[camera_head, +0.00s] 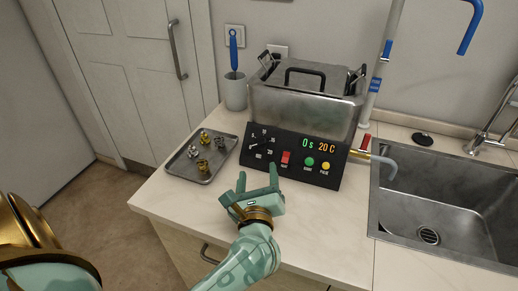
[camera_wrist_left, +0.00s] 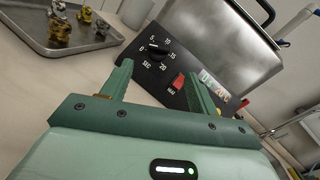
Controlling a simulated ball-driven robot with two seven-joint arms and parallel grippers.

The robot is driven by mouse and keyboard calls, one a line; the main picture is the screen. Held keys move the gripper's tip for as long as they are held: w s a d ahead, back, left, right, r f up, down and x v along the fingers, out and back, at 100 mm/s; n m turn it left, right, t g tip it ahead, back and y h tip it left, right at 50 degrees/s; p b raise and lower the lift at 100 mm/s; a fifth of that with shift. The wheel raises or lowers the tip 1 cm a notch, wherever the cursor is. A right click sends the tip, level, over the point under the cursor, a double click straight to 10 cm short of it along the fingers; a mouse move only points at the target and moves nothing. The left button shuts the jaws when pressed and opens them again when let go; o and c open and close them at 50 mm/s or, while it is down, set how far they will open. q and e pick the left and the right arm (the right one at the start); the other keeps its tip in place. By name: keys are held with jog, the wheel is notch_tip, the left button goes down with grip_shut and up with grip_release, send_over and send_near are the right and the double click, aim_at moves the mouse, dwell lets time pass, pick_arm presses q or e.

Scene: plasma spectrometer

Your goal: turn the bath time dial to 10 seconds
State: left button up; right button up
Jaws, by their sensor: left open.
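The bath time dial (camera_head: 258,143) is a small black knob on the left of the black control panel. In the left wrist view the dial (camera_wrist_left: 158,50) has white marks from 0 to 20 and the word SEC; its exact pointer direction is hard to tell. The panel's display (camera_head: 317,147) reads 0 s and 20 C. My left gripper (camera_head: 257,176) is open and empty just in front of the panel, below the dial and apart from it. In the left wrist view the dial lies beyond the gap between the fingers (camera_wrist_left: 158,74). My right gripper is not in view.
A red switch (camera_head: 285,158), a green button (camera_head: 309,162) and a yellow button (camera_head: 325,166) sit right of the dial. The lidded steel bath (camera_head: 300,105) stands behind. A metal tray (camera_head: 181,167) with small metal pieces lies left; a sink (camera_head: 440,215) is right.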

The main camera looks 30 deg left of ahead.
aim_at(259, 144)
pick_arm(q)
jog(key=x, duration=1)
jog(key=shift+w+a+b, duration=0.2)
jog(key=shift+w+b, duration=0.15)
jog(key=shift+b, duration=0.05)
jog(key=c, duration=1)
